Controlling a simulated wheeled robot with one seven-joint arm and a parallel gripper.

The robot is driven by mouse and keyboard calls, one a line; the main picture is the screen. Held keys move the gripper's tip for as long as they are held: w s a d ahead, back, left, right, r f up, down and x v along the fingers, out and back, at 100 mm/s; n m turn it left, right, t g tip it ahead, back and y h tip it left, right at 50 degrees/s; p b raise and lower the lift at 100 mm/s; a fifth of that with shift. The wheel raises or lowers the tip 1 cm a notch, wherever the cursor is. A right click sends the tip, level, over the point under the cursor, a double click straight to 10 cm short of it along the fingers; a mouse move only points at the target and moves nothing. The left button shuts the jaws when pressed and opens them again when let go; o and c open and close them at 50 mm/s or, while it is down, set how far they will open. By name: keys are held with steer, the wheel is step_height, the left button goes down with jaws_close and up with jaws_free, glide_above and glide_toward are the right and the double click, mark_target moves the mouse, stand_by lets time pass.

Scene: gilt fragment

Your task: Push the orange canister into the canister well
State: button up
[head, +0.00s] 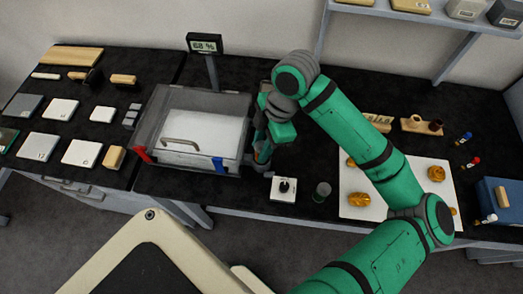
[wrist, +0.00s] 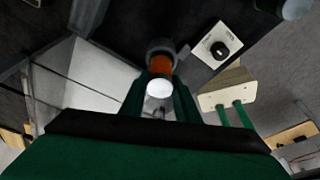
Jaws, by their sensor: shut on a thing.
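The orange canister (wrist: 161,66) has a white end and shows between my fingers in the wrist view. My gripper (wrist: 160,92) is shut on it. The canister's far end meets a dark grey round collar, which looks like the canister well (wrist: 158,46); how deep it sits inside I cannot tell. In the head view my gripper (head: 262,150) points down at the right side of the clear-walled chamber, above the grey well (head: 261,168). My arm and gripper hide most of the canister there.
The clear chamber (head: 152,118), with a front handle and red and blue tabs, stands close left. A white board (head: 350,208) holds amber pieces.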

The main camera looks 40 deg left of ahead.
steer(key=shift+w+f, duration=0.1)
steer(key=shift+f, duration=1.4)
steer(key=shift+f, duration=0.15)
steer(key=o, duration=1.1)
steer(key=shift+o, duration=0.2)
steer(key=v, duration=1.2)
